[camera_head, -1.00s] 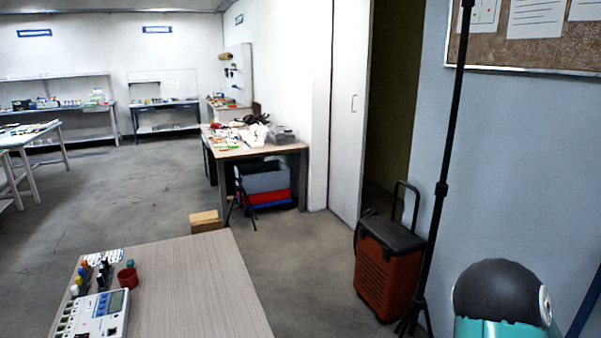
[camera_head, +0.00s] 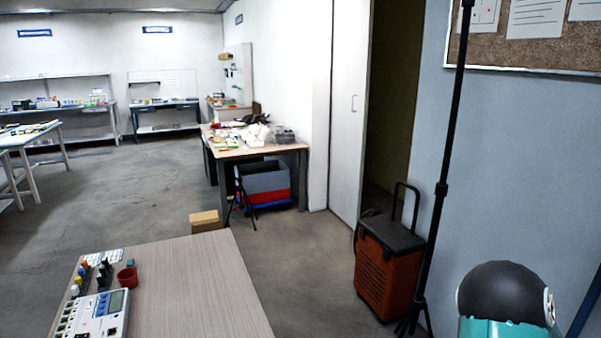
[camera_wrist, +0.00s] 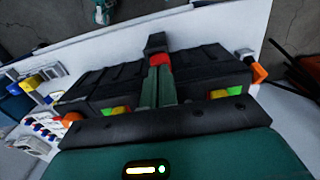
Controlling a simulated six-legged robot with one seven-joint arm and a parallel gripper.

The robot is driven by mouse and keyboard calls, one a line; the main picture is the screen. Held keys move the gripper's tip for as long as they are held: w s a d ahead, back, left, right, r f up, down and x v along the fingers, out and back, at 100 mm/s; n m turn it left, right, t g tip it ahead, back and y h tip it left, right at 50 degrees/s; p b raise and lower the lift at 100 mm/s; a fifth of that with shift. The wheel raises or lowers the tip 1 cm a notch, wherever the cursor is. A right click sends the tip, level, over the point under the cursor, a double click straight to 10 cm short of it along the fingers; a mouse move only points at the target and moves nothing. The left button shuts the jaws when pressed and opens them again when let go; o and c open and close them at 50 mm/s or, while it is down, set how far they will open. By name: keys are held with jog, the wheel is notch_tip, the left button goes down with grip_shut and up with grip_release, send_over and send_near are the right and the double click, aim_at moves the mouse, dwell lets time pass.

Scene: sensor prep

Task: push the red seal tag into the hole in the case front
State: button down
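In the wrist view my gripper (camera_wrist: 160,71) has its two green fingers close together in the middle. A small red piece, which looks like the red seal tag (camera_wrist: 160,60), shows at their tips, with a dark block just beyond it. The fingers appear shut on the red piece. In the head view my gripper is out of sight. A white and grey case (camera_head: 96,317) with a small display lies at the near left of the table. I cannot make out the hole in its front.
The wooden-topped table (camera_head: 190,285) is bare to the right of the case. A red cup (camera_head: 127,278) and several small coloured parts stand behind the case. An orange and black wheeled box (camera_head: 388,265) and a dark pole (camera_head: 447,165) stand on the floor to the right.

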dwell(0.3)
notch_tip(320, 180, up, 7)
dwell(0.9)
jog(key=w+a+r+n+t+y, duration=0.1)
jog(key=w+a+r+n, duration=0.2)
jog(key=w+a+r, duration=0.35)
jog(key=w+a+r+n+t+y, duration=0.25)
jog(key=a+r, duration=0.45)
jog(key=a, duration=0.4)
jog(key=s+a+r+n+t+h, duration=0.1)
jog(key=s+a+r+n, duration=0.2)
jog(key=a+r, duration=0.3)
jog(key=s+a+r+n+t+h, duration=0.1)
jog(key=s+a+r+n+h, duration=0.1)
jog(key=s+a+r+n, duration=0.2)
notch_tip(320, 180, up, 7)
jog(key=a+n, duration=0.1)
jog(key=a, duration=0.2)
jog(key=shift+s+d+h, duration=0.1)
jog(key=shift+h, duration=0.15)
